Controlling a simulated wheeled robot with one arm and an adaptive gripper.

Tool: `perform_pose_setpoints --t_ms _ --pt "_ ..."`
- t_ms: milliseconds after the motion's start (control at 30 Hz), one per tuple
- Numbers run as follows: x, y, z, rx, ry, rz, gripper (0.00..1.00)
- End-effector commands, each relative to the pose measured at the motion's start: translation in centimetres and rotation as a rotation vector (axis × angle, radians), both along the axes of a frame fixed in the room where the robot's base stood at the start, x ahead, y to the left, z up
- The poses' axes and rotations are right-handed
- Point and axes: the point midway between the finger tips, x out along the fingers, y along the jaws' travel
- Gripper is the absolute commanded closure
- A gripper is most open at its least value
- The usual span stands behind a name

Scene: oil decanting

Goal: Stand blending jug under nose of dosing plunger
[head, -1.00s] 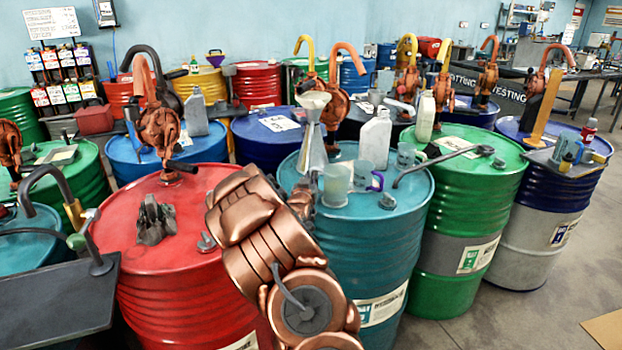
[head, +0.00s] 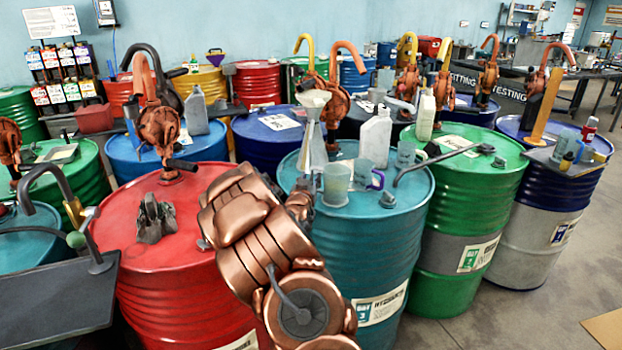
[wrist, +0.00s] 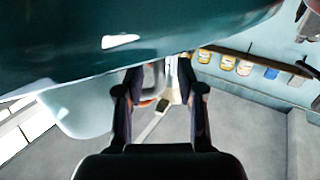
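Several clear jugs stand upright on the teal drum. I cannot tell which is the blending jug. Copper-coloured hand pumps with curved noses stand on the red drum (head: 158,125) and at the teal drum's back (head: 338,98); which is the dosing plunger is unclear.
A dark grey lump (head: 155,217) sits on the red drum (head: 100,235). A dark tray (head: 60,305) is at lower left. Open floor (head: 530,310) lies right.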

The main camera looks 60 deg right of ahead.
Motion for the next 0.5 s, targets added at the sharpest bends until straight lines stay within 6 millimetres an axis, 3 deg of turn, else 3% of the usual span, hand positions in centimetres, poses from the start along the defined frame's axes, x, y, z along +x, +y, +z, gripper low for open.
perform_pose_setpoints --t_ms 500 --pt "-2.6 6.7 0.0 -0.001 -0.001 0.002 0.62"
